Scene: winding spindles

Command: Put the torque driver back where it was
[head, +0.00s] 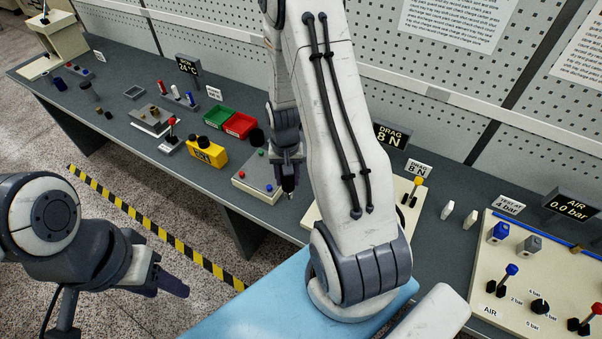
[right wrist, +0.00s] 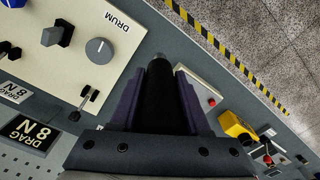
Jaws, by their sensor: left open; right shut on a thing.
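The torque driver, a black cylinder (right wrist: 160,100) with a grey tip, sits between the two purple fingers of my right gripper (right wrist: 160,88) in the right wrist view. My right gripper is shut on it. In the head view, my right gripper (head: 289,172) is above the bench, beside a cream button panel (head: 246,182), and a short dark end of the driver (head: 288,187) points down below the fingers. My right arm hides part of the bench. My left gripper (head: 172,284) is open and empty over the floor at lower left. I cannot make out a marked place for the driver.
A yellow box (head: 207,155), a green bin (head: 217,116) and a red bin (head: 240,125) stand left of the button panel. The DRUM panel (right wrist: 99,75) shows in the wrist view. An AIR panel (head: 545,270) is at right. Bare bench lies around the button panel.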

